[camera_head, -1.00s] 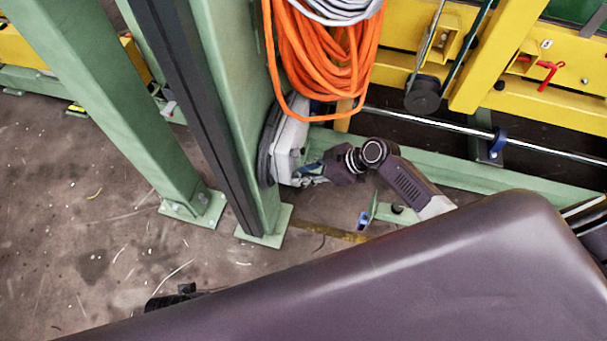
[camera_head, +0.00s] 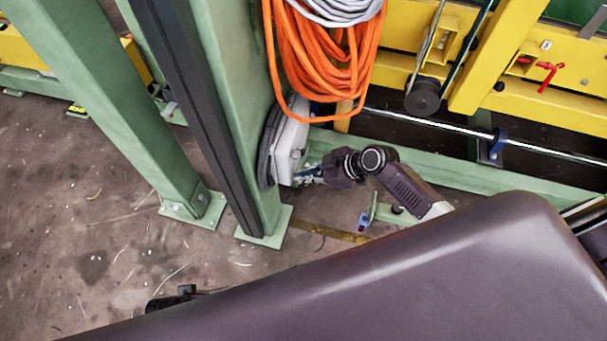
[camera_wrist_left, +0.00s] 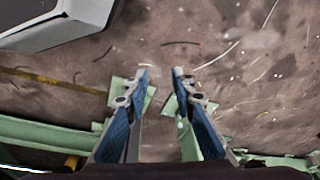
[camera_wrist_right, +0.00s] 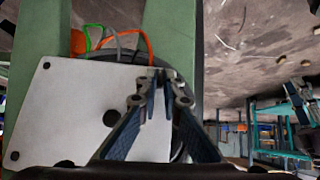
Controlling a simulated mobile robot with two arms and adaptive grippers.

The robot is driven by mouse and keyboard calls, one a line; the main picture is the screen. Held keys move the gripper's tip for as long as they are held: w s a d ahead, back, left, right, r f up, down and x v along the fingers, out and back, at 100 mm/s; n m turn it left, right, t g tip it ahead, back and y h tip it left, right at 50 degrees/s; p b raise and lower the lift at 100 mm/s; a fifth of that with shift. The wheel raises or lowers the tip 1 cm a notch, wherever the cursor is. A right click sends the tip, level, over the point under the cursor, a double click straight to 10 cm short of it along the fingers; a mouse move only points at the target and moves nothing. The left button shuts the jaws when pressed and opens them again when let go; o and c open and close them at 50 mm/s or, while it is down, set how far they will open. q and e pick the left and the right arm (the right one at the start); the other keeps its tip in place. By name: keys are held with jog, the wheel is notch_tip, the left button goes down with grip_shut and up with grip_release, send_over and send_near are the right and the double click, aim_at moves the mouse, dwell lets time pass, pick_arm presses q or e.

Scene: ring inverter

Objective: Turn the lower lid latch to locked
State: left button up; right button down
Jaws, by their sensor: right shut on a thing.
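A pale grey box with a flat lid (camera_head: 288,150) is mounted on the green post, and its lid (camera_wrist_right: 75,105) fills the left of the right wrist view. My right gripper (camera_head: 302,176) is at the lower edge of this box. In the right wrist view its fingertips (camera_wrist_right: 158,78) are close together at the lid's edge, shut on a small part there. That part, taken as the lower lid latch, is mostly hidden by the fingertips, and its angle cannot be read. My left gripper (camera_wrist_left: 160,72) is open and empty, with bare floor between and beyond its fingertips.
An orange cable coil (camera_head: 325,60) hangs above the box. The green post (camera_head: 235,110) carries the box. A metal rod (camera_head: 450,125) and a yellow frame (camera_head: 490,60) lie to the right. Concrete floor (camera_head: 90,200) is mostly free at left.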

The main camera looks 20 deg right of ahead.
pick_arm(q)
notch_tip(320, 180, down, 4)
jog(key=s+p, duration=0.1)
jog(key=s, duration=0.1)
notch_tip(320, 180, up, 19)
jog(key=w+t+b, duration=0.1)
jog(key=w+b, duration=0.1)
jog(key=b, duration=0.4)
jog(key=w+d+r+t+h+b, duration=0.1)
jog(key=w+r+t, duration=0.3)
jog(key=w, duration=0.4)
jog(key=w+d+r+t+h+b, duration=0.1)
jog(key=w+d+r+t+b, duration=0.3)
jog(key=w, duration=0.4)
jog(key=shift+w+d+r+t+h, duration=0.2)
jog(key=shift+w+r+t+h, duration=0.1)
jog(key=shift+r+t, duration=0.55)
pick_arm(e)
jog(key=n+t+h, duration=0.1)
jog(key=n+t, duration=0.2)
jog(key=t, duration=0.1)
jog(key=s+f+n+t+h, duration=0.1)
jog(key=n+t, duration=0.2)
jog(key=t, duration=0.1)
jog(key=n+t+h, duration=0.1)
jog(key=n+t, duration=0.1)
jog(key=t, duration=0.2)
jog(key=shift+s+a+f+n+h, duration=0.2)
jog(key=shift+a+f+n+h, duration=0.1)
jog(key=shift+a+f+n, duration=0.1)
